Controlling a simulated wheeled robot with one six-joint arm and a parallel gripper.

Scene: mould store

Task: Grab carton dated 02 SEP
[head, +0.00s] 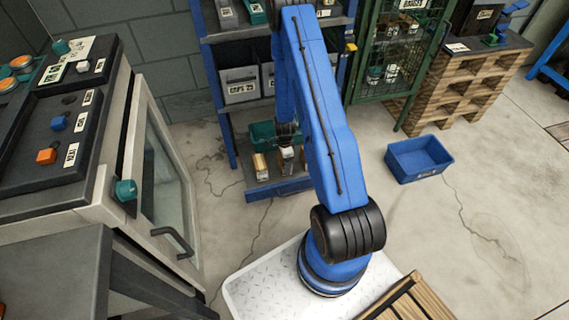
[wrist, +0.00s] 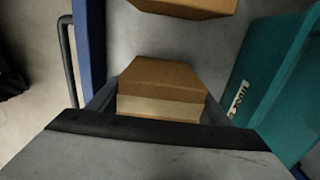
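My gripper (head: 287,136) is low in front of the blue shelf rack, pointing down at its bottom shelf. In the wrist view, a brown carton (wrist: 162,78) with a pale near face lies between my gripper's two dark fingers (wrist: 160,100). The fingers sit close along both its sides; I cannot tell whether they press on it. In the head view, a carton (head: 287,162) shows below my gripper, and another carton (head: 260,167) stands to its left. A second brown carton (wrist: 186,5) is at the top of the wrist view. No date can be read on any carton.
A teal bin (wrist: 268,75) with a label stands close to the right in the wrist view. The rack's blue frame (wrist: 90,50) is close on the left. A blue crate (head: 418,158) lies on open floor at right. A grey oven-like cabinet (head: 155,190) stands at left.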

